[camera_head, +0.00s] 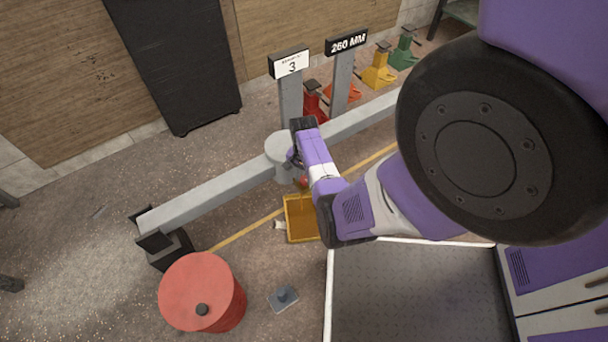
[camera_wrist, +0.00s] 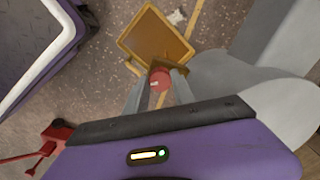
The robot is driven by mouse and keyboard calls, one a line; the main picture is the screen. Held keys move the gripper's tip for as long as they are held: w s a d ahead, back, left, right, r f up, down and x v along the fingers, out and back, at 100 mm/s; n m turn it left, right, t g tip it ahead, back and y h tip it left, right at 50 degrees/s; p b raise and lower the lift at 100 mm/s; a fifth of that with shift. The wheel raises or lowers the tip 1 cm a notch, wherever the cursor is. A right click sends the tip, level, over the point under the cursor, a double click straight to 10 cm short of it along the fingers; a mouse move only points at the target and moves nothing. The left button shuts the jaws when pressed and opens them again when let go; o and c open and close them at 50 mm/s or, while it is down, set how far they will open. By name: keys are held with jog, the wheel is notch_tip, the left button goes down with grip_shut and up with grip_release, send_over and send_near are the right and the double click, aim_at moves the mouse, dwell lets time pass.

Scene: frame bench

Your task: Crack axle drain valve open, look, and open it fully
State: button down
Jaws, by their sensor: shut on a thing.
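The grey axle beam (camera_head: 205,197) runs diagonally across the bench frame, with a rounded grey housing (camera_head: 282,148) at its middle. The drain valve's red knob (camera_wrist: 160,79) sits between my gripper's (camera_wrist: 160,88) two fingers, which are shut on it. A bit of the red knob also shows in the head view (camera_head: 304,181), just below the housing. A yellow drain pan (camera_wrist: 150,28) lies under the valve; it also shows in the head view (camera_head: 300,225). I cannot tell how far the valve is turned, and no flow of liquid is visible. My wrist hides part of the housing.
A red drum (camera_head: 200,285) and a small grey block with a knob (camera_head: 283,299) stand on the floor at the front. Signposts marked 3 (camera_head: 289,64) and 260 MM (camera_head: 346,43) rise behind the beam. Coloured jack stands (camera_head: 378,72) line the back.

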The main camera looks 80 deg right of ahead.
aim_at(304, 179)
jog(key=shift+n, duration=0.4)
jog(key=c, duration=1.1)
grip_release()
jog(key=shift+o, duration=0.2)
jog(key=shift+r+p, duration=1.85)
jog(key=shift+r, duration=2.05)
